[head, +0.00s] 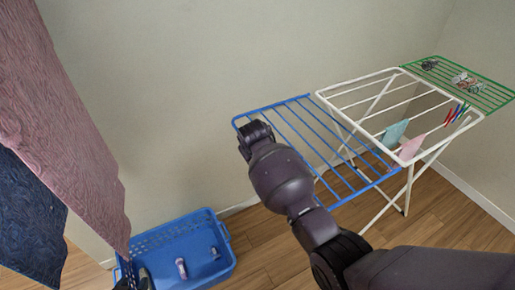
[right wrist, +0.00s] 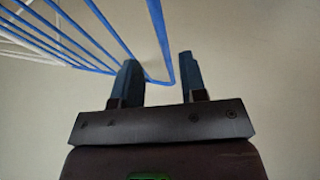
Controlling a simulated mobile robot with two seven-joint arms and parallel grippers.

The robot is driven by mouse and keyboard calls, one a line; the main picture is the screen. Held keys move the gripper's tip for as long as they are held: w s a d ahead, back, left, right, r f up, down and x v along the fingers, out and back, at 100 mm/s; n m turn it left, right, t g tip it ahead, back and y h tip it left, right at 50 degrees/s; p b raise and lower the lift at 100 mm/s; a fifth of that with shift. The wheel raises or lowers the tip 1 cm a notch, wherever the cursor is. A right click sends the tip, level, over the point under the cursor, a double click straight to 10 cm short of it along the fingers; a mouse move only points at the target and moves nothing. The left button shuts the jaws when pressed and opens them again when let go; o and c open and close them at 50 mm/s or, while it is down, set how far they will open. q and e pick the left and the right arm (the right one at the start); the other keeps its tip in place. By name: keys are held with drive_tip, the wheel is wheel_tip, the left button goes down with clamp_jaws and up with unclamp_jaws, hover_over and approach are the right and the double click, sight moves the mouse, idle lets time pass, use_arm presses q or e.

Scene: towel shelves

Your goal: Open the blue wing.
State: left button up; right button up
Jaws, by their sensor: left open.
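The blue wing (head: 318,118) of the drying rack extends out to the left from the white middle frame (head: 358,79), roughly level with it. My right gripper (head: 254,131) is at the wing's outer far-left corner, partly hidden by its own arm. In the right wrist view the fingers (right wrist: 161,80) are apart, and the corner of the blue wing's bar (right wrist: 158,35) shows between them. I cannot tell whether they touch it. My left gripper (head: 134,281) shows only as dark tips at the bottom edge, over the blue basket.
The blue basket (head: 222,262) on the floor holds a few small items. Pink and dark blue towels (head: 62,120) hang at the left. The green wing (head: 492,92) extends at the far right. Small cloths (head: 395,133) and pegs hang on the white frame. Walls stand close behind the rack.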

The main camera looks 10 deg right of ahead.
drive_tip(key=shift+v, duration=1.95)
drive_tip(key=w+a+r+t+y, duration=0.25)
drive_tip(key=w+r+t, duration=0.2)
drive_tip(key=r, duration=0.35)
drive_tip(key=s+d+f+m+t, duration=0.2)
drive_tip(key=s+d+f, duration=0.3)
drive_tip(key=s+d, duration=0.45)
drive_tip(key=s+d+f+m+t, duration=0.25)
drive_tip(key=s+d+f, duration=0.25)
drive_tip(key=s+d, duration=0.5)
drive_tip(key=s+d+f+g, duration=0.1)
drive_tip(key=s+f, duration=0.3)
drive_tip(key=s, duration=0.4)
drive_tip(key=s+d+f+g+h, duration=0.1)
drive_tip(key=s+d+f+g, duration=0.1)
drive_tip(key=s+f, duration=0.3)
drive_tip(key=s+d, duration=0.1)
drive_tip(key=s, duration=0.3)
drive_tip(key=shift+d+f, duration=0.3)
drive_tip(key=shift+d, duration=0.05)
